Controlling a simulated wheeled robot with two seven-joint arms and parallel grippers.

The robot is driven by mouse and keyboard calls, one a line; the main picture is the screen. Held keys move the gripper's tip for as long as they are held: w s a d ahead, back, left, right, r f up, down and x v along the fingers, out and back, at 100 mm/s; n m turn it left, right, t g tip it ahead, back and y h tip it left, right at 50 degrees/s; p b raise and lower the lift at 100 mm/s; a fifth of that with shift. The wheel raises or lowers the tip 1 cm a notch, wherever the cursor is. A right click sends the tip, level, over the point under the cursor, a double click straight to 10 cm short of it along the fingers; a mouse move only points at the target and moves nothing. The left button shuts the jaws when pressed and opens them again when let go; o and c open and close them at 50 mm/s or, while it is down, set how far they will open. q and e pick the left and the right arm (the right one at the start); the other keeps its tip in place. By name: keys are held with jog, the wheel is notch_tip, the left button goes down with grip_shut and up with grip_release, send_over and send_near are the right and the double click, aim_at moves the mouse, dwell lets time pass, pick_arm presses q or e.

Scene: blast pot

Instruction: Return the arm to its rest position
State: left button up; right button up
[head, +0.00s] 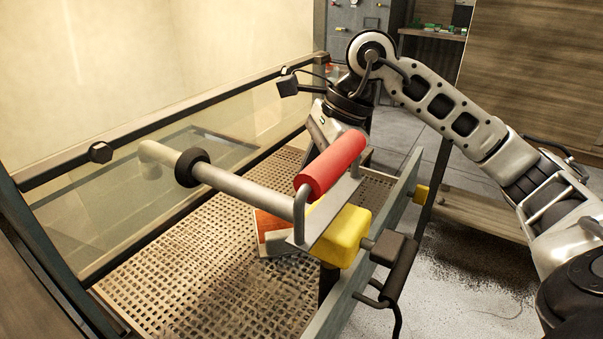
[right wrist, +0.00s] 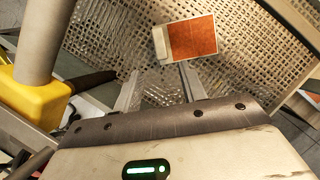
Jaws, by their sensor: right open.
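My right arm comes in from the right in the head view and bends down over the perforated floor. Its gripper body shows behind the red cylinder, which hides the fingers. In the right wrist view my right gripper (right wrist: 160,86) is open, with nothing between its two fingers. A flat orange plate with a pale edge strip (right wrist: 191,40) lies on the mesh just beyond the fingertips, apart from them in the picture. The plate also shows in the head view (head: 268,222), partly hidden by the grey bracket. My left gripper is in neither view.
A grey pipe (head: 240,189) with a red cylinder (head: 331,164) and yellow block (head: 342,235) crosses above the perforated floor (head: 200,290), close to my right arm. A clear panel (head: 90,205) stands at the left. A wooden panel (head: 535,75) stands behind my arm.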

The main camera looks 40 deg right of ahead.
aim_at(286, 232)
jog(key=x, duration=1.2)
jog(key=shift+a+f, duration=0.1)
jog(key=shift+a, duration=0.05)
jog(key=shift+r, duration=0.25)
jog(key=shift+s+d+r, duration=0.2)
jog(key=shift+d, duration=0.25)
jog(key=shift+s+d+r, duration=0.15)
jog(key=shift+d, duration=0.3)
jog(key=shift+s+d, duration=0.1)
jog(key=shift+d, duration=0.15)
jog(key=shift+r, duration=0.1)
